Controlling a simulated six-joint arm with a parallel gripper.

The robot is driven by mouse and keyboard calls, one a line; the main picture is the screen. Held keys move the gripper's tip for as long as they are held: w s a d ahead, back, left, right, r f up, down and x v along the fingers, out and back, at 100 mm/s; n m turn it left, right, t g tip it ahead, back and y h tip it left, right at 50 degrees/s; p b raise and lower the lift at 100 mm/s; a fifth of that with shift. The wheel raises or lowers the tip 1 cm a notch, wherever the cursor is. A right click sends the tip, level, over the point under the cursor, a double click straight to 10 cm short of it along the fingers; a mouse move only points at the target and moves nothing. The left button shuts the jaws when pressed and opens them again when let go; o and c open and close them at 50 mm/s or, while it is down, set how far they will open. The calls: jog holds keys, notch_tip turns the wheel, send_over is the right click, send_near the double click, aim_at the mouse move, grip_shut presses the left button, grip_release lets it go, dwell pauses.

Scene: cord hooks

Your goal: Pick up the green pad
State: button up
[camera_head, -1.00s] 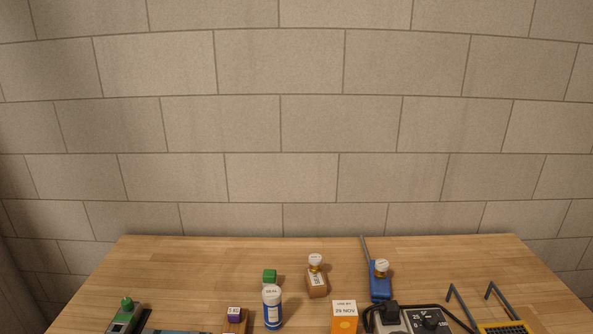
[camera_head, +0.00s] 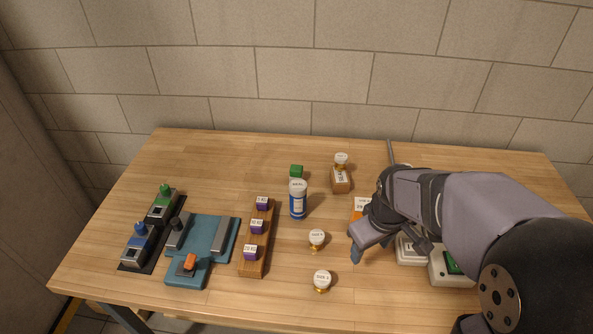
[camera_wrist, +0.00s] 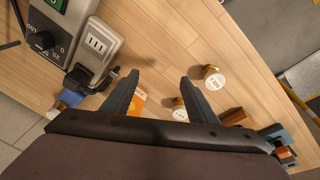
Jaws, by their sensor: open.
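A small green block (camera_head: 296,171) stands on the table behind a blue and white bottle (camera_head: 298,199) in the head view. It is the closest match to a green pad that lies loose; the bottle hides its lower front. It is not visible in the wrist view. My gripper (camera_head: 362,250) is over the right half of the table, in front and to the right of the block and well apart from it. In the wrist view my gripper (camera_wrist: 158,85) has its two fingers spread, with nothing held between them.
A pale box with a green panel (camera_head: 453,264) and a socket box (camera_head: 411,250) are beside my arm. White-capped stamps (camera_head: 317,238) stand mid-table. A brown rack (camera_head: 257,240), a teal fixture (camera_head: 207,245) and switch blocks (camera_head: 150,225) stand left. The back-left tabletop is clear.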

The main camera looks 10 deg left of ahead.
jog(key=w+a+r+n+t, duration=0.1)
jog(key=w+a+r+n, duration=0.15)
jog(key=w+n, duration=0.5)
jog(key=n+t+b, duration=0.3)
jog(key=n+t, duration=0.3)
jog(key=n, duration=1.6)
send_over(297, 165)
jog(key=f, duration=0.3)
jog(key=shift+w+f+m+h, duration=0.15)
jog(key=shift+w+m+h, duration=0.1)
jog(key=shift+h, duration=0.05)
jog(key=shift+f+p, duration=0.35)
jog(key=shift+f, duration=1.8)
jog(key=f, duration=0.1)
jog(key=w+f, duration=0.1)
jog(key=f, duration=0.1)
jog(key=shift+f+p, duration=0.3)
jog(key=shift+x, duration=0.75)
jog(key=shift+f, duration=0.1)
jog(key=shift+c, duration=0.3)
jog(key=c, duration=1.1)
